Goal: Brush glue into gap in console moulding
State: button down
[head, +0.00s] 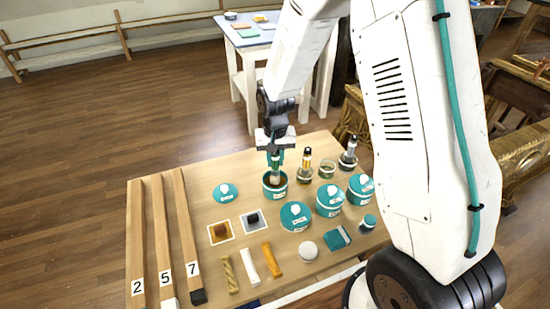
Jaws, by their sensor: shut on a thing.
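My gripper (276,147) is shut on a brush (275,161) with a teal handle and points straight down. The brush's lower end is at the mouth of an open teal pot (275,192) with brown contents. I cannot tell whether the bristles touch the contents. A flat teal lid (225,192) lies on the table left of the pot. Carved gilt woodwork, probably the console (525,165), shows at the right edge, partly hidden by my arm. The gap in its moulding cannot be made out.
The wooden table (200,205) holds closed teal pots (295,215), jars with brushes (306,167), two sample squares (221,231), short moulding pieces (249,265), a teal block (337,237) and long battens (161,230) numbered 2, 5, 7. A pale-blue table (252,33) stands behind; open floor lies left.

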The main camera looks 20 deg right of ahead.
jog(key=shift+f, duration=0.45)
dwell(1.1)
jog(key=shift+r, duration=3.5)
